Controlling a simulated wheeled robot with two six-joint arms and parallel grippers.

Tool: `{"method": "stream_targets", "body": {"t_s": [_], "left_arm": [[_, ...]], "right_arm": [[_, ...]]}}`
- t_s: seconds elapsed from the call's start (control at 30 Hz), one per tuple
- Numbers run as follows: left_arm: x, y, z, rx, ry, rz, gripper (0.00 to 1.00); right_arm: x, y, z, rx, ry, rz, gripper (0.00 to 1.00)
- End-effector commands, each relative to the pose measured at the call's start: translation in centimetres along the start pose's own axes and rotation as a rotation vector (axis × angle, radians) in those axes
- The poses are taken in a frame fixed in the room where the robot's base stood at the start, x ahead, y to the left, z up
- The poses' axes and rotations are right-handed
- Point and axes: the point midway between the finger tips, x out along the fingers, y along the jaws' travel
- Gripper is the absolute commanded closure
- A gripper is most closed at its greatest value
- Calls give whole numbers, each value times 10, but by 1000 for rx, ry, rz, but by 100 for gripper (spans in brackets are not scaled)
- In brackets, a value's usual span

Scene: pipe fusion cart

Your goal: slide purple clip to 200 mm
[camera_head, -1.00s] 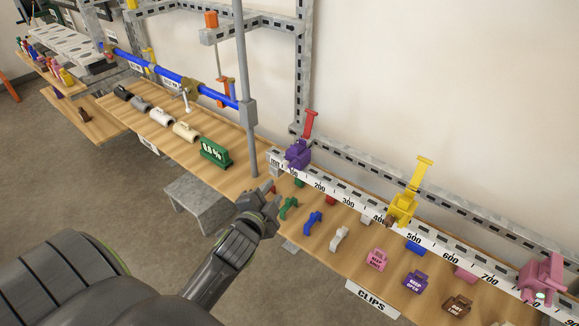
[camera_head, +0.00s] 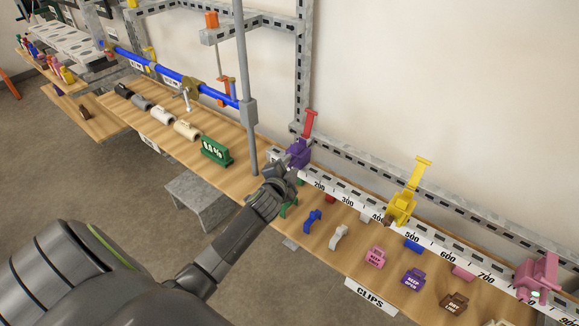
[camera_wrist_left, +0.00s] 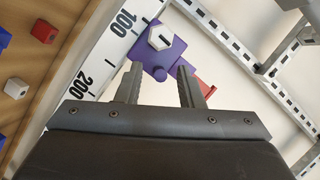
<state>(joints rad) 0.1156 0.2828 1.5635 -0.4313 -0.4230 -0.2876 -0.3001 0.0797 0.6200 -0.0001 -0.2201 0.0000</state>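The purple clip (camera_head: 299,154) sits on the white ruler rail (camera_head: 352,196) near its left end, with a red handle (camera_head: 309,124) rising behind it. In the left wrist view the purple clip (camera_wrist_left: 162,50), with a white hexagonal knob, lies just beyond the fingertips, beside the 100 mark. The 200 mark (camera_wrist_left: 80,85) shows to its lower left. My left gripper (camera_head: 294,170) is in front of the clip. In the left wrist view its two fingers (camera_wrist_left: 160,82) are apart with nothing clearly between them. My right gripper is not in view.
A yellow clip (camera_head: 402,206) stands on the rail near 400 and a pink clip (camera_head: 541,275) near its right end. Several small coloured clips lie on the wooden shelf below. A grey vertical post (camera_head: 247,112) and a green sign (camera_head: 215,151) stand to the left.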

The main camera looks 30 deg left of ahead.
Motion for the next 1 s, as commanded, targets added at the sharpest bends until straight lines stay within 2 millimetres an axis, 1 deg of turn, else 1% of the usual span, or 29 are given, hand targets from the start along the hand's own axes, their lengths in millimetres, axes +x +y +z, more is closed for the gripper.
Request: {"method": "stream_targets", "body": {"t_s": [0.27,0.3,0.5,0.57,1.0], "left_arm": [[2,0,0,0,0,0,66],[2,0,0,0,0,0,67],[1,0,0,-1,0,0,93],[1,0,0,-1,0,0,100],[1,1,0,-2,-1,1,100]], "right_arm": [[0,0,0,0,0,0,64],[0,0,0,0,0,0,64],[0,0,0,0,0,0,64],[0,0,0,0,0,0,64],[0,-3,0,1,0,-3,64]]}}
